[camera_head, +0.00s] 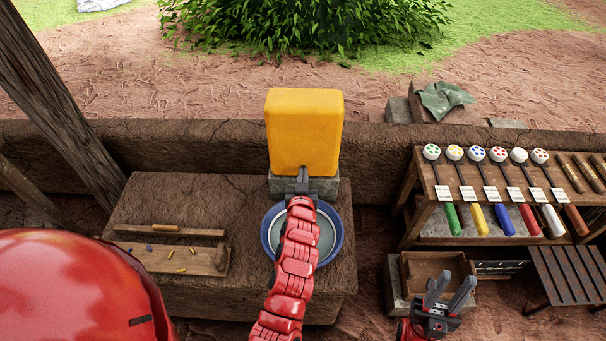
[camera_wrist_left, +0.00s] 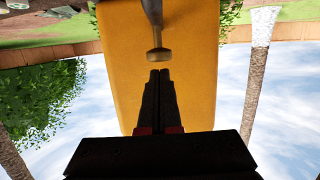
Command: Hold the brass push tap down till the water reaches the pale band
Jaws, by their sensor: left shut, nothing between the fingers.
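The yellow water container (camera_head: 304,130) stands on a grey block (camera_head: 326,187) at the back of the mud bench. The brass push tap (camera_wrist_left: 158,54) shows on its yellow face in the left wrist view, which is upside down. My left gripper (camera_head: 303,176) is shut and empty, its tips (camera_wrist_left: 160,73) close to the tap with a small visible gap in the picture. My gripper hides the tap in the head view. The blue-rimmed basin (camera_head: 267,238) lies below, partly covered by my red arm. My right gripper (camera_head: 451,292) is open and empty.
A wooden tray (camera_head: 205,260) with small pegs lies on the bench at left. A wooden box (camera_head: 410,275) and a slatted stool (camera_head: 570,275) are near my right gripper. A post (camera_head: 62,105) leans at left.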

